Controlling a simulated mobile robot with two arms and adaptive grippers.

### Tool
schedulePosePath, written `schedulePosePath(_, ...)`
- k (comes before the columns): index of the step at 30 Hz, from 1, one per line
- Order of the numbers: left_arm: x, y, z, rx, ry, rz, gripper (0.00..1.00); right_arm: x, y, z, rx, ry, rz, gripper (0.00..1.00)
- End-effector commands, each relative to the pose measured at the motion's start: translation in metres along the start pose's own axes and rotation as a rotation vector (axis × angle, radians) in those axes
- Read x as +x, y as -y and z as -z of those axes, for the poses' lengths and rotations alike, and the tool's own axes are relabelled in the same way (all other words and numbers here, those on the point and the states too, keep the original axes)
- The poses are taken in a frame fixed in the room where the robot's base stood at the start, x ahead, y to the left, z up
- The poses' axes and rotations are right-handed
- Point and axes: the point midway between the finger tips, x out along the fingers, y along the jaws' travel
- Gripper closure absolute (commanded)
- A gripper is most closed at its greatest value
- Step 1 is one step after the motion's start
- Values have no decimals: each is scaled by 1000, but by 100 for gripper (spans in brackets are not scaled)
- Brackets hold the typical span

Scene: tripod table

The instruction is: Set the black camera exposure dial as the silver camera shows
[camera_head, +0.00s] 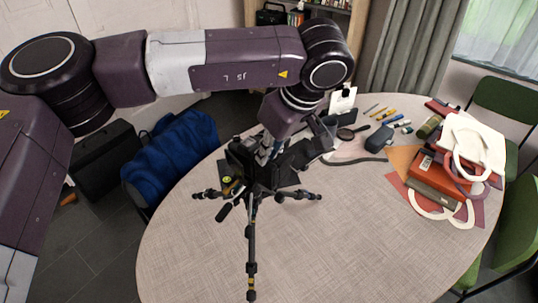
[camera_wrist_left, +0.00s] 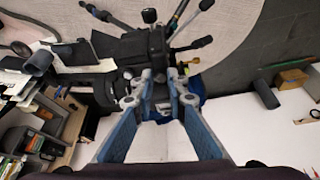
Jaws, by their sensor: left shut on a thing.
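The black camera (camera_head: 240,158) stands on a black tripod (camera_head: 251,240) on the round table. In the left wrist view the camera body (camera_wrist_left: 142,46) is just beyond my fingertips. My left gripper (camera_head: 266,150) reaches down onto the camera from above. In the left wrist view its two blue-grey fingers (camera_wrist_left: 158,88) close together at the camera's edge. The fingers are shut on the exposure dial, which they hide, so its setting cannot be read. I cannot make out a silver camera in either view. My right gripper is not in view.
A dark pouch (camera_head: 379,139), several pens and small items lie at the back. Books (camera_head: 438,176) and a white bag (camera_head: 475,140) are at the right. A blue bag (camera_head: 172,155) stands left of the table.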

Motion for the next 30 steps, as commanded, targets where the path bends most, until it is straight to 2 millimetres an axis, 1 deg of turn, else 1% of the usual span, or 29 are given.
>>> schedulePosePath(1,4,0,-1,33,-3,-19,100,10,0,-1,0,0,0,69)
schedulePosePath(12,4,4,1,353,-4,-150,100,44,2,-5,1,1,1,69)
schedulePosePath(21,3,7,3,615,-3,-258,100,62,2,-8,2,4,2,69)
schedulePosePath(30,3,9,5,864,-2,-360,100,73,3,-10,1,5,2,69)
